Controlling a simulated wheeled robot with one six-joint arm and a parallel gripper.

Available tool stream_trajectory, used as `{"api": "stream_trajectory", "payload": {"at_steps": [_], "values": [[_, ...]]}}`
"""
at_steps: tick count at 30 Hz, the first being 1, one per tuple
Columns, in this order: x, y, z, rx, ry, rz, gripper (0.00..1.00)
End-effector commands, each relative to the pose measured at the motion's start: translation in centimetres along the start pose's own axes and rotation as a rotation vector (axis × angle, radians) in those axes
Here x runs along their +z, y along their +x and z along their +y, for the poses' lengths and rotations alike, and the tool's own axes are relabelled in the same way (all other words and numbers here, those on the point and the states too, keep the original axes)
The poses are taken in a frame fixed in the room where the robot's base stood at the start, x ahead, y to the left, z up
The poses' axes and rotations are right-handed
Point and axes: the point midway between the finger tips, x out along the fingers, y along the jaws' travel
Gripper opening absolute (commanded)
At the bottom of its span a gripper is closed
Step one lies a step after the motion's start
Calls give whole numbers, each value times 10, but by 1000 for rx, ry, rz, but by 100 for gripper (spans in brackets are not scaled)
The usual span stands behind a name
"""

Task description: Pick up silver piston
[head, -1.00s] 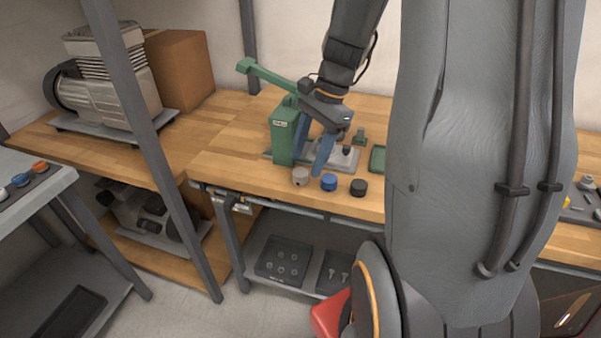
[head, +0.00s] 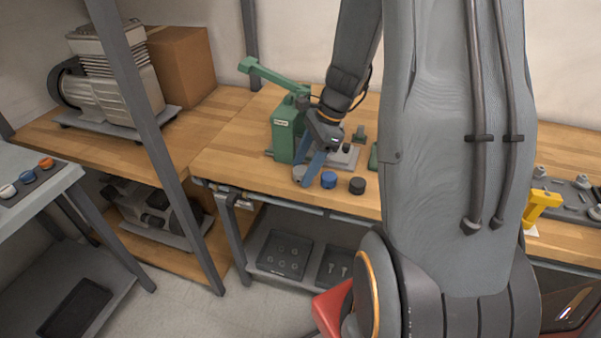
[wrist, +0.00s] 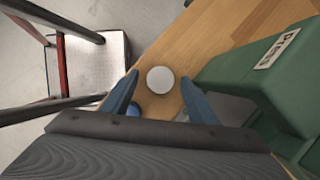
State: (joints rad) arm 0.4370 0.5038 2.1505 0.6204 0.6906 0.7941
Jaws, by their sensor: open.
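The silver piston (head: 299,173) stands near the front edge of the wooden bench, left of a blue piston (head: 329,180) and a black piston (head: 357,186). In the head view my blue fingers partly cover it. In the wrist view its round pale top (wrist: 160,80) lies between my two fingertips, with a gap on each side. My gripper (head: 304,174) is open, pointing down at the silver piston, and holds nothing. Its height over the piston is hard to tell.
A green press (head: 284,130) stands close behind and left of the piston; in the wrist view its body (wrist: 262,75) is right of my fingers. A blue piece (wrist: 133,109) shows beside the left finger. The bench's front edge is close.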

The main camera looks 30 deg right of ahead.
Motion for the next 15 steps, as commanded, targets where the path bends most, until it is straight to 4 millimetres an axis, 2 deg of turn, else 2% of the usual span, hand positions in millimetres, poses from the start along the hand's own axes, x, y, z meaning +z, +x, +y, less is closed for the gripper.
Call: {"api": "stream_trajectory", "payload": {"at_steps": [6,15], "values": [[0,1,0,-1,-1,1,54],[0,1,0,-1,-1,0,9]]}}
